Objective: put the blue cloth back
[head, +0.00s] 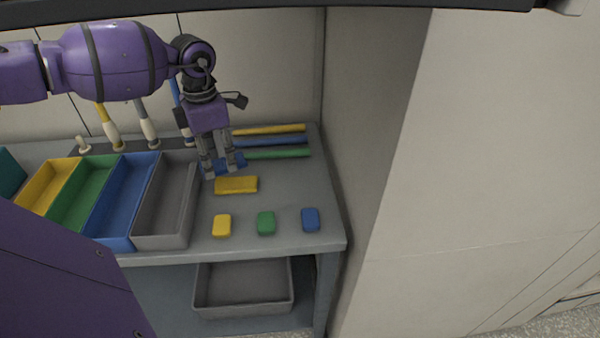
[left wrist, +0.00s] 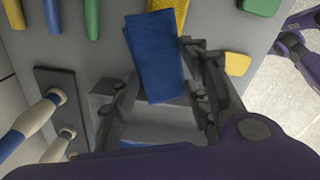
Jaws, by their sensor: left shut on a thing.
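My left gripper (head: 222,172) points down over the table, to the right of the grey bin. It is shut on the blue cloth (head: 236,160), a small folded block partly hidden by the fingers. In the left wrist view the blue cloth (left wrist: 155,58) stands out between the two fingers of the gripper (left wrist: 163,88). A folded yellow cloth (head: 236,185) lies on the table just in front of the gripper. In the left wrist view the yellow cloth (left wrist: 181,12) is partly behind the blue one.
Yellow (head: 47,187), green (head: 84,192), blue (head: 122,200) and grey (head: 165,240) bins stand at left. Yellow, blue and green rolls (head: 280,154) lie behind. Yellow, green and blue blocks (head: 310,220) line the front. Brushes (head: 147,125) stand at the back; a grey tray (head: 243,310) sits below.

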